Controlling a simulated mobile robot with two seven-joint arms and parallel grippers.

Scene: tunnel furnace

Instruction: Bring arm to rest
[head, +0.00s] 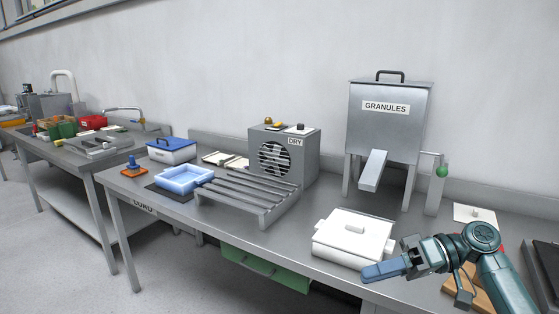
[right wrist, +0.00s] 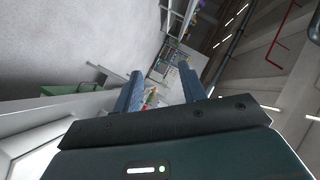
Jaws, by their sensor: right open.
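My right gripper (head: 372,273) is at the lower right of the head view, at the front edge of the table, just in front of the white lidded box (head: 352,235). Its blue fingers point left. In the right wrist view the two fingers (right wrist: 158,92) stand apart with nothing held between them; the background shows through the gap. My right arm reaches in from the lower right corner, bent at the elbow. My left gripper is in neither view.
On the steel table (head: 330,283) stand the granules hopper (head: 389,125), the DRY fan unit (head: 296,160), a slatted rack (head: 250,193), a light blue tray (head: 171,186) and a blue-lidded box (head: 171,150). A green drawer (head: 262,268) hangs below. A second table is at left.

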